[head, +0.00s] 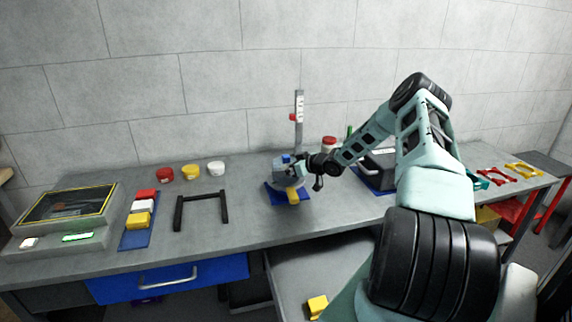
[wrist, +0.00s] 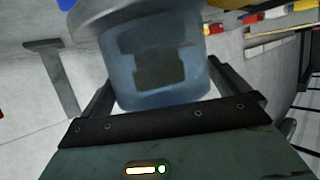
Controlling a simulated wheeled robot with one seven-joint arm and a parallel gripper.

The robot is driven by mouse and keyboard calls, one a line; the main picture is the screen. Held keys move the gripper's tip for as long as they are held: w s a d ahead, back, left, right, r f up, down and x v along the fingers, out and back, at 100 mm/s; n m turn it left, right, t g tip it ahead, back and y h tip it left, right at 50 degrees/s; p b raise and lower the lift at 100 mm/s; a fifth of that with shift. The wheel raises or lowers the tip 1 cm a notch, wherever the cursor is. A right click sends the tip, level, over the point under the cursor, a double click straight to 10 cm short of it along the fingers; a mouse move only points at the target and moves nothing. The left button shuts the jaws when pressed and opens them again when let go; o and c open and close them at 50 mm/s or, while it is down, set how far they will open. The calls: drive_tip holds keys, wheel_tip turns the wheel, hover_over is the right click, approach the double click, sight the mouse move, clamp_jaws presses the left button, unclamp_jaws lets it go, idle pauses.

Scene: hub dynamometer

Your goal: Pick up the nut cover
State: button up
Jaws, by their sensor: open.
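My gripper (head: 306,166) is at the hub stand in the middle of the bench. In the wrist view its two fingers lie either side of a smoky blue-grey cylinder (wrist: 158,72), with the jaws open; I cannot tell whether either finger touches it. The cylinder has a wider grey rim and dark patches on its side. The grey hub unit (head: 281,168) has a blue top, a yellow part (head: 293,197) at its front and a blue base (head: 274,196). I cannot tell for sure which part is the nut cover; the arm partly hides the unit.
Red (head: 165,174), yellow (head: 190,172) and white (head: 216,168) round caps stand at the back left. A black frame (head: 202,208), a blue tray (head: 136,237) of coloured blocks and a screen console (head: 66,222) are left. An upright post (head: 299,120) rises behind the hub.

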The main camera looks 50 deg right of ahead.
drive_tip(key=shift+w+f, duration=0.15)
drive_tip(key=shift+w, duration=0.25)
drive_tip(key=shift+c, duration=0.3)
drive_tip(key=c, duration=0.6)
